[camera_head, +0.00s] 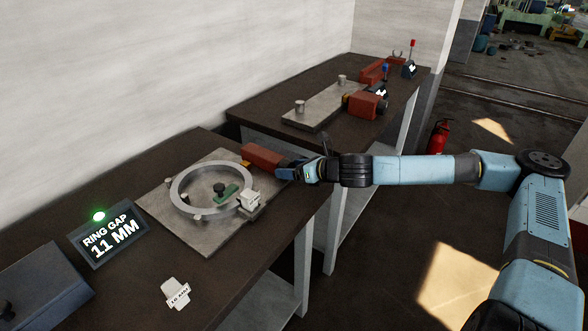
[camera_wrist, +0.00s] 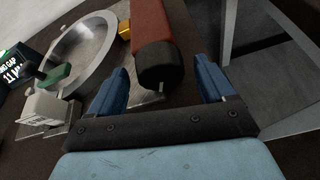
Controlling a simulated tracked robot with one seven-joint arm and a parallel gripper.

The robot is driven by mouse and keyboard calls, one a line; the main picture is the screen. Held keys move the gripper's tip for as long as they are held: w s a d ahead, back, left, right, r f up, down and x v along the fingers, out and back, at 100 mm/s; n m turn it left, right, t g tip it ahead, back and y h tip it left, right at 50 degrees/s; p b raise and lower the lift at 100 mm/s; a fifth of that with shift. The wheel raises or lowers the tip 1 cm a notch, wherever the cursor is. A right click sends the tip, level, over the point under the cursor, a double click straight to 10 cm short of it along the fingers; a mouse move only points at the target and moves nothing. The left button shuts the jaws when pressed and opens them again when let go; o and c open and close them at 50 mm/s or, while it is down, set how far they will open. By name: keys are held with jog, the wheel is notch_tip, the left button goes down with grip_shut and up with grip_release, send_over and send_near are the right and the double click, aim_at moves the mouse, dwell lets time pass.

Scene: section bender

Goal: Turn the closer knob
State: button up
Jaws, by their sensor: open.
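A red closer body (camera_head: 263,156) with a dark round knob lies at the back right corner of a metal plate, beside a steel ring (camera_head: 213,190). In the wrist view the dark knob (camera_wrist: 158,68) faces me at the end of the red body (camera_wrist: 152,22). My gripper (camera_head: 290,170) is open, reaching in from the right at the knob. In the wrist view my gripper (camera_wrist: 163,88) has one blue finger on each side of the knob, with visible gaps. In the head view my gripper mostly hides the knob.
A display (camera_head: 108,236) reads "RING GAP 11 MM", with a green light (camera_head: 99,215) lit above it. A small white card (camera_head: 177,292) lies in front. A second bench (camera_head: 250,108) stands behind.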

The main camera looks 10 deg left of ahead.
jog(key=c, duration=1.1)
jog(key=shift+o, duration=0.2)
jog(key=shift+s+n+t+h, duration=0.1)
jog(key=shift+n+t+h, duration=0.2)
jog(key=shift+n+t, duration=0.65)
jog(key=o, duration=1.1)
jog(key=shift+c, duration=0.2)
